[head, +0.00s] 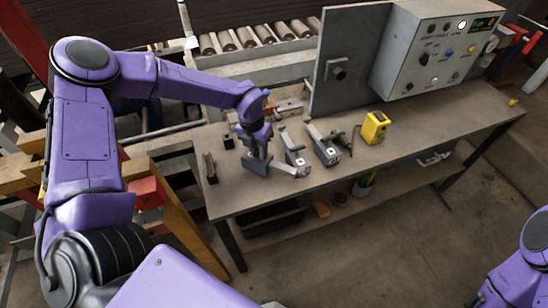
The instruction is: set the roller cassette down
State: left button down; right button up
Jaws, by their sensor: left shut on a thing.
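My left gripper (257,152) points down over the workbench, left of its middle. It is shut on a dark grey blocky piece, which I take for the roller cassette (255,166), at or just above the bench top; I cannot tell if it touches. The fingers and wrist hide part of it. A light grey metal piece (290,171) lies just right of it. Only part of my right arm shows at the lower right; its gripper is out of view.
The workbench (400,137) carries two similar grey metal parts (324,152), a yellow device (375,127) and a small upright dark bracket (210,168). An upright plate (345,60) and a control box (432,50) stand behind. A roller conveyor (245,37) runs at the back.

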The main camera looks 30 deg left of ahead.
pick_arm(q)
jog(key=shift+f, duration=0.2)
jog(key=shift+s+d+f+b, duration=0.1)
jog(key=shift+f+b, duration=0.25)
jog(key=shift+b, duration=0.25)
jog(key=f+b, duration=0.2)
jog(key=f, duration=0.1)
jog(key=shift+w+d, duration=0.1)
jog(key=shift+w, duration=0.2)
jog(key=shift+w+r, duration=0.1)
jog(key=shift+s, duration=0.2)
jog(key=c, duration=1.2)
grip_release()
jog(key=shift+o, duration=1)
jog(key=shift+w, duration=0.1)
